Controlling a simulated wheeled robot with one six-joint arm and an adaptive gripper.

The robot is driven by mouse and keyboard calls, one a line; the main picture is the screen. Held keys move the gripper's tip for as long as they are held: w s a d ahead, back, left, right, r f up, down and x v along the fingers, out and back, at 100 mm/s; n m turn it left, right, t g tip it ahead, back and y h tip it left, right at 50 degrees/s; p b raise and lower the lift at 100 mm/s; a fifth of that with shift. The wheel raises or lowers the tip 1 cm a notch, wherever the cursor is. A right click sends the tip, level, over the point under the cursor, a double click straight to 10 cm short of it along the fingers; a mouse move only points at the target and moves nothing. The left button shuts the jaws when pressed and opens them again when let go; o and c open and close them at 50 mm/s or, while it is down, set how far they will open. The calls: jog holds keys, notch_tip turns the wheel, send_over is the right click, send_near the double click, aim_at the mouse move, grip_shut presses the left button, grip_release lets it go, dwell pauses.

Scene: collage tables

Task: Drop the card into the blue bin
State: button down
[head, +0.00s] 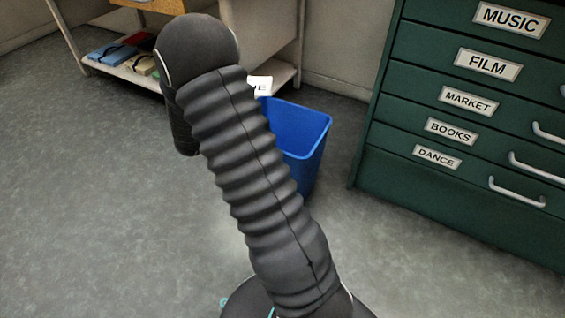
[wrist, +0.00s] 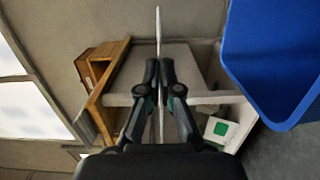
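The blue bin (head: 308,135) stands on the floor left of the green cabinet in the head view, partly hidden by my arm. In the wrist view the bin (wrist: 275,60) fills the upper right. My gripper (wrist: 160,68) is shut on the card (wrist: 158,35), a thin white sheet seen edge-on between the fingertips. My gripper is hidden behind my arm there. In the wrist view the card is left of the bin, apart from it in the picture.
A green drawer cabinet (head: 450,130) with labelled drawers stands to the right. A low shelf (head: 140,75) with blue and red items stands by the wall behind. The wrist view shows a wooden box (wrist: 100,65) and a white-and-green item (wrist: 220,130). The floor at left is clear.

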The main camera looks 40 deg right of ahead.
jog(key=s+d+f+m+g+b, duration=0.2)
jog(key=s+d+f+m+g, duration=0.3)
jog(key=d+g, duration=0.35)
jog(key=shift+m+g, duration=0.25)
jog(key=shift+m, duration=0.15)
jog(key=f+b, duration=0.1)
jog(key=f, duration=0.1)
jog(key=f+b, duration=0.1)
jog(key=f, duration=0.1)
jog(key=shift+w+a+f, duration=0.15)
jog(key=shift+a+f, duration=0.05)
jog(key=shift+f, duration=0.1)
jog(key=c, duration=1.2)
grip_release()
jog(key=shift+c, duration=0.2)
jog(key=shift+a, duration=0.1)
jog(key=w+a, duration=0.2)
jog(key=a, duration=0.9)
jog(key=shift+w+a, duration=0.2)
jog(key=shift+a, duration=0.1)
